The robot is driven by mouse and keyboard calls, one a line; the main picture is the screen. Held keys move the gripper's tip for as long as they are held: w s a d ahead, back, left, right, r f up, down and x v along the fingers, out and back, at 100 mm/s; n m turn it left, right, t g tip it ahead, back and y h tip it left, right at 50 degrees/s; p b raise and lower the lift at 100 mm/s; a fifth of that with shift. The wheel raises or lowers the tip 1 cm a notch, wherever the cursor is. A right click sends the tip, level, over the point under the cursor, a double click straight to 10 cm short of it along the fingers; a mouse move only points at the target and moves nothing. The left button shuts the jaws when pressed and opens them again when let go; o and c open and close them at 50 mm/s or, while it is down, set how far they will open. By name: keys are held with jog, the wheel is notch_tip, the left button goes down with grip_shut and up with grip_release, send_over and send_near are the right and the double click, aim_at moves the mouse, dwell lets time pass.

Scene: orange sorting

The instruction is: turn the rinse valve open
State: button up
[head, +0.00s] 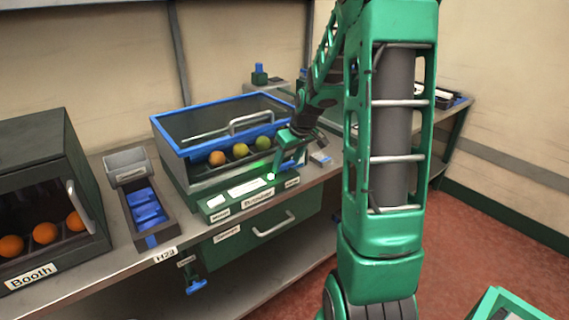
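A blue valve handle (197,287) hangs on a short dark pipe below the counter's front edge, with a small label above it that is too small to read. I take it to be the rinse valve; whether it is open or shut does not show clearly. My gripper (289,163) is above the counter at the right front corner of the brusher machine, well up and to the right of that handle. It is small and partly dark against the machine, so I cannot tell its finger opening or whether it touches the blue part there.
The brusher machine (207,206) has a blue-framed clear lid and several oranges and green fruits inside. Left of it are a dark tray with blue pieces (146,207), a grey bin (126,166) and a booth (38,150) with oranges. A drawer (268,236) is under the counter.

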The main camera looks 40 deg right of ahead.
jog(key=shift+d+n+y, duration=0.15)
jog(key=shift+n+y, duration=0.75)
jog(key=shift+n, duration=1.3)
jog(key=o, duration=1)
jog(key=shift+o, duration=0.2)
jog(key=shift+r, duration=0.1)
jog(key=v, duration=1)
jog(key=shift+r, duration=0.3)
